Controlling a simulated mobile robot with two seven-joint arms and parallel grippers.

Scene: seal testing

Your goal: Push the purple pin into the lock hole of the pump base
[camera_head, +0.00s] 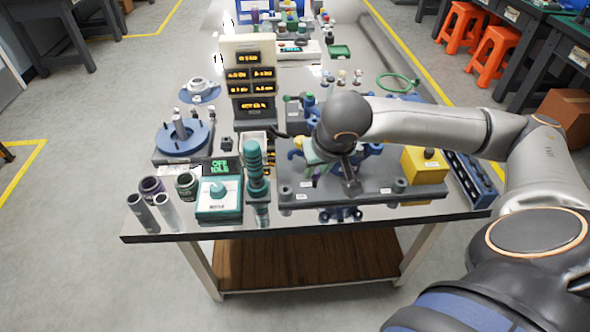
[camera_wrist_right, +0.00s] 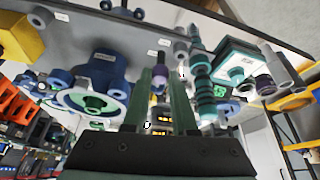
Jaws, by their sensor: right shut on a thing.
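My right gripper (camera_wrist_right: 161,76) is shut on the purple pin (camera_wrist_right: 159,84), which shows between its green fingers in the right wrist view. In the head view my wrist hangs over the grey base plate and hides much of the grip. The pump base, a dark grey plate (camera_head: 430,191) with blue parts on it, lies at the table's front right. The blue pump body (camera_wrist_right: 97,72) shows to the left of the fingers in the right wrist view. I cannot make out the lock hole or whether the pin touches the base. My left gripper is not in view.
A teal ribbed column (camera_head: 255,170) and a teal control box (camera_head: 219,197) stand left of the plate. Grey tubes (camera_head: 166,211) stand at the front left. A yellow block (camera_head: 425,165) is on the right. A display tower (camera_head: 251,75) stands behind.

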